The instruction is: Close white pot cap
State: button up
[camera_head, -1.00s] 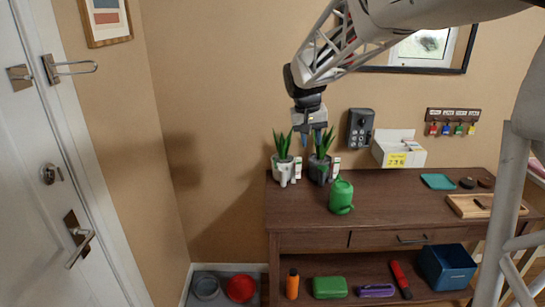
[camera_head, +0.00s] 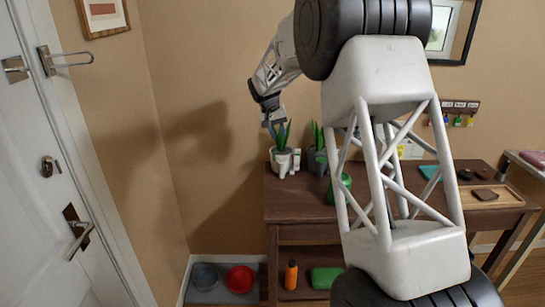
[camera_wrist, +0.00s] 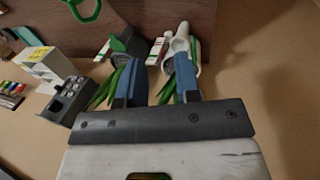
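A white pot (camera_head: 281,162) with a spiky green plant stands at the left end of the brown desk. It also shows in the wrist view (camera_wrist: 182,36), where a pale spout-like part sticks out of it. I cannot make out clearly whether its cap is open or closed. My gripper (camera_head: 272,121) is just above this plant, pointing down. In the wrist view my gripper's (camera_wrist: 159,60) two blue fingers are apart, with green leaves around them and nothing visibly held. The right finger overlaps the white pot; whether it touches is unclear.
A grey pot (camera_head: 317,160) with a similar plant stands close to the right. A green watering can (camera_head: 343,186) is partly hidden by my arm. A white box (camera_wrist: 40,64) and dark keypad (camera_wrist: 68,98) show in the wrist view. The wall is close behind the pots.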

send_near(274, 156)
jog(key=shift+s+a+f+h, duration=0.15)
jog(key=shift+s+f+h, duration=0.15)
jog(key=shift+s+f, duration=0.25)
jog(key=shift+x, duration=3.85)
jog(key=shift+s, duration=0.15)
grip_shut()
